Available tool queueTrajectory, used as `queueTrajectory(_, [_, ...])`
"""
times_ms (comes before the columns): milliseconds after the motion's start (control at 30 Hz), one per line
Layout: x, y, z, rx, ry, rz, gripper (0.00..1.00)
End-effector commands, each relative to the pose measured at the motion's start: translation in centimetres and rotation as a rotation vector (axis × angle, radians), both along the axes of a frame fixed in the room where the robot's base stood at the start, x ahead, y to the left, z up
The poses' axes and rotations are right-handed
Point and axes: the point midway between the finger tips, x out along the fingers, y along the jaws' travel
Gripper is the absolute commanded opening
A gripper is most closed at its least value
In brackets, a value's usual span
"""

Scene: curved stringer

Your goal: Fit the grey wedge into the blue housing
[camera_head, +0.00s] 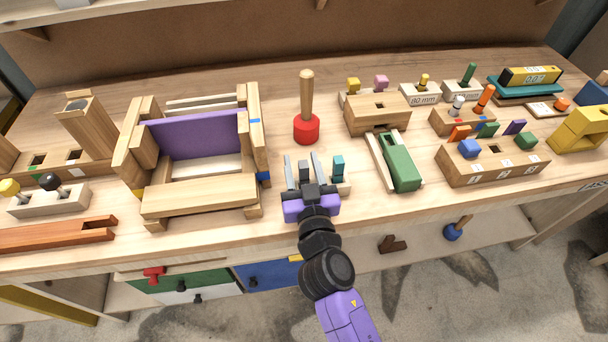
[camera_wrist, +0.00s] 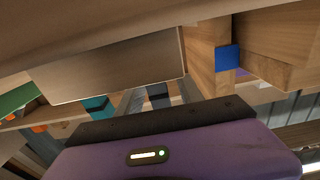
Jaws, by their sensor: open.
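My gripper (camera_head: 303,168) is open above a small pale block at the front of the bench, its fingers pointing away from me. A small dark grey piece (camera_head: 304,170), likely the grey wedge, shows between the fingers; I cannot tell whether they touch it. In the wrist view the grey piece (camera_wrist: 158,95) also shows between the fingers, above my purple gripper body. A teal piece (camera_head: 338,166) stands just right of it. No blue housing is clear; a blue object (camera_head: 592,92) is partly cut off at the right edge.
A wooden frame with a purple panel (camera_head: 195,135) stands to the left. A red-based wooden handle (camera_head: 306,128) is behind my gripper. A green block (camera_head: 402,165) and a numbered wooden block (camera_head: 490,168) lie to the right. Drawers (camera_head: 265,274) are below the bench's front edge.

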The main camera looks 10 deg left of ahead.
Motion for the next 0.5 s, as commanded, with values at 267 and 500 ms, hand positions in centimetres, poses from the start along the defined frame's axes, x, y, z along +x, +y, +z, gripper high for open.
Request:
queueTrajectory(267, [-0.05,0.0,-0.03,0.0,0.0,0.0,0.12])
queueTrajectory(500, [-0.05,0.01,-0.02,0.0,0.0,0.0,0.0])
